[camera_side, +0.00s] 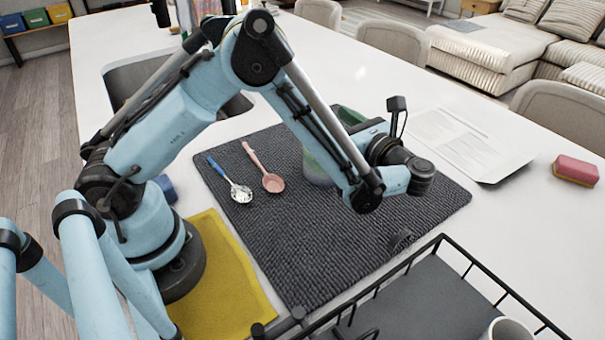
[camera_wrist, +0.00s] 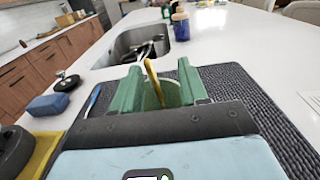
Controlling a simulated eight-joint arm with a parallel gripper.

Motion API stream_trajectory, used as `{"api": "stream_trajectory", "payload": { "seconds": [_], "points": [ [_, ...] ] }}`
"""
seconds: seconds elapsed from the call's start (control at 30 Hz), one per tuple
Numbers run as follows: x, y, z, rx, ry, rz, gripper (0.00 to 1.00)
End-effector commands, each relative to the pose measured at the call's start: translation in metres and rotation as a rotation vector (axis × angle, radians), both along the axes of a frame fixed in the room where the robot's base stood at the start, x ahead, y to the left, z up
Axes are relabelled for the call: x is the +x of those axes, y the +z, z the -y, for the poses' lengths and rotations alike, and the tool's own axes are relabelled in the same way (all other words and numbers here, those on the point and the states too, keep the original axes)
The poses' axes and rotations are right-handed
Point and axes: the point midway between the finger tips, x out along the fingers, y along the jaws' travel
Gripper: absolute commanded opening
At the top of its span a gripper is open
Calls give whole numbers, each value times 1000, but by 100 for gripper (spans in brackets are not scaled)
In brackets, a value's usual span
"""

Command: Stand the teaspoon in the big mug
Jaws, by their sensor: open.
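In the wrist view, my gripper (camera_wrist: 160,90) is open, its two green fingers spread. A thin yellow-brown handle (camera_wrist: 152,80), perhaps the teaspoon's, stands tilted between them. It appears to rise from a light green mug (camera_wrist: 172,92) just beyond; its lower end is hidden. In the side view the mug (camera_side: 316,168) stands on the dark mat, largely hidden behind my arm. A green finger (camera_side: 350,116) shows above my wrist. A blue-handled spoon with a speckled bowl (camera_side: 240,193) and a pink spoon (camera_side: 272,182) lie on the mat, apart from my gripper.
The dark ribbed mat (camera_side: 300,255) covers the middle counter. A yellow cloth (camera_side: 225,275) lies beside it. A black wire rack (camera_side: 430,300) holding a white mug (camera_side: 508,330) is in front. Papers (camera_side: 470,140) and a pink sponge (camera_side: 576,170) lie right. The sink (camera_wrist: 140,42) lies beyond.

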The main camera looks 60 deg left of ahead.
Motion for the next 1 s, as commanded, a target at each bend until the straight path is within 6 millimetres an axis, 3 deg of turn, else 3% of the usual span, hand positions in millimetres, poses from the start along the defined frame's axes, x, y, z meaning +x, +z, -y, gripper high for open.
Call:
{"api": "stream_trajectory", "payload": {
  "seconds": [0.27, 1.0],
  "points": [
    [0, 13, 0, 0, 0, 0, 44],
    [-1, 141, 1, -7, -8, 0, 44]
  ]
}}
